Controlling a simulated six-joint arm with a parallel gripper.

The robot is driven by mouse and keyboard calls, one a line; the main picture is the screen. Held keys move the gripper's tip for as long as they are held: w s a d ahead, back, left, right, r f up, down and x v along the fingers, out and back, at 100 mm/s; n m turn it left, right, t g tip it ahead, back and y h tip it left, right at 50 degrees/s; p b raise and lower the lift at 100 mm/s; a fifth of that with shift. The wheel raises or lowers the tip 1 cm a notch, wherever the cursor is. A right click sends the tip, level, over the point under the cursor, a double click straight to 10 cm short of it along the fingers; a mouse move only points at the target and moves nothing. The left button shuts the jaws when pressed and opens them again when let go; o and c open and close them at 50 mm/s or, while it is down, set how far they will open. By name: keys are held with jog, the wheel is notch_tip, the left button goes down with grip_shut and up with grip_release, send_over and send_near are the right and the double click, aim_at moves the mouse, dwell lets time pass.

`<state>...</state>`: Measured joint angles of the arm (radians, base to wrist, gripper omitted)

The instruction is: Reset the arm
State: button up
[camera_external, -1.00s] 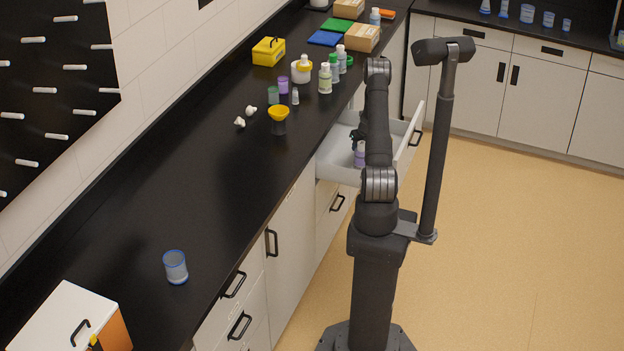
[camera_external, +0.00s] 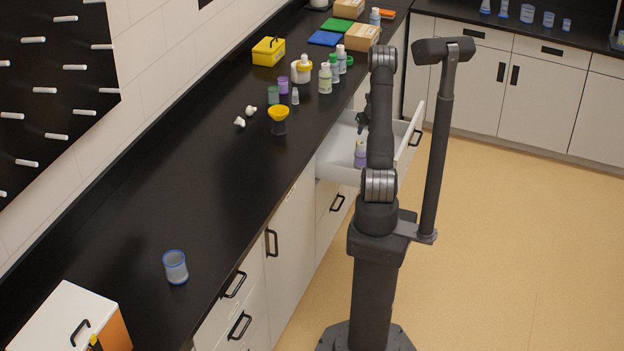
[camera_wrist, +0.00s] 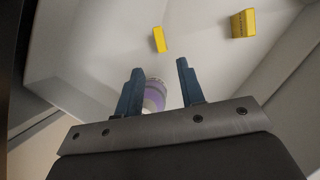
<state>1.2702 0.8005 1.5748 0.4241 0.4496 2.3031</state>
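My gripper (camera_wrist: 160,66) is open, with its two blue fingers apart and nothing held between them. In the external view my gripper (camera_external: 363,119) is above the open white drawer (camera_external: 338,172), partly hidden by my arm. A bottle with purple contents (camera_external: 360,153) stands in the drawer, below my gripper. The same bottle (camera_wrist: 154,97) shows in the wrist view beyond the fingers, partly hidden by the left finger.
Two yellow items (camera_wrist: 159,40) (camera_wrist: 243,23) lie in the drawer. The black counter holds a yellow funnel (camera_external: 279,113), several bottles (camera_external: 325,78), a yellow box (camera_external: 268,51) and a blue-rimmed beaker (camera_external: 175,267). The counter's middle is largely clear.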

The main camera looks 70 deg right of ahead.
dwell(0.4)
jog(key=x, duration=1.2)
jog(key=shift+f, duration=0.1)
jog(key=shift+r, duration=0.25)
